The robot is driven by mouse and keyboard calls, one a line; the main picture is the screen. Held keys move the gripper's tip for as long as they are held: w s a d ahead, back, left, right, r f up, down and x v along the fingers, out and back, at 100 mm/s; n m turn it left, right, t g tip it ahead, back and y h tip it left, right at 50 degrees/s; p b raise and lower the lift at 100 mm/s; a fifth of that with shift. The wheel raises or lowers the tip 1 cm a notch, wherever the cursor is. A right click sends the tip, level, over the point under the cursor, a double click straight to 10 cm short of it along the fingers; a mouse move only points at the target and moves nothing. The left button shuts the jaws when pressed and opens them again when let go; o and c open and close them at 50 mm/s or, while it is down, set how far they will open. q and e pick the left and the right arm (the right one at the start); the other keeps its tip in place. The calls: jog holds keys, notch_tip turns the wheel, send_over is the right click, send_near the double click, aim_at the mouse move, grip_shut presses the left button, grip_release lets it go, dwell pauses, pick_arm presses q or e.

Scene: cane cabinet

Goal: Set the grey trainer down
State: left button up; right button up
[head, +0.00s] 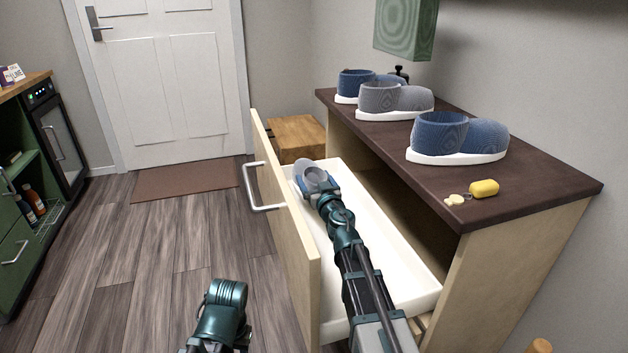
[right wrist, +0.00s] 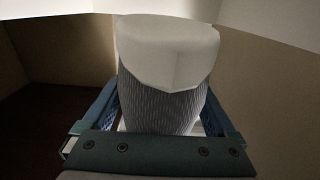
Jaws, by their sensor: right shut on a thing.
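My right gripper (head: 310,179) is inside the open drawer, shut on a grey trainer (head: 316,172), of which only a small part shows past the gripper in the head view. In the right wrist view the trainer (right wrist: 163,105) has a ribbed grey body and a white end, with a blue finger on each side. I cannot tell whether it touches the drawer's floor. Another grey trainer (head: 398,101) with a white sole stands on the cabinet top. My left gripper does not show, only part of my left arm at the bottom.
The white-lined drawer (head: 386,262) is pulled out of the cabinet (head: 540,188). Two blue trainers (head: 462,138) (head: 352,86) stand on the dark top beside the grey one. A yellow object (head: 484,188) lies near the top's front corner. A wooden box (head: 297,132) stands behind the drawer.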

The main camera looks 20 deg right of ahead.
jog(key=o, duration=1.4)
jog(key=shift+r+p, duration=0.75)
jog(key=shift+p, duration=0.1)
jog(key=s, duration=1.2)
jog(key=shift+d+f, duration=0.2)
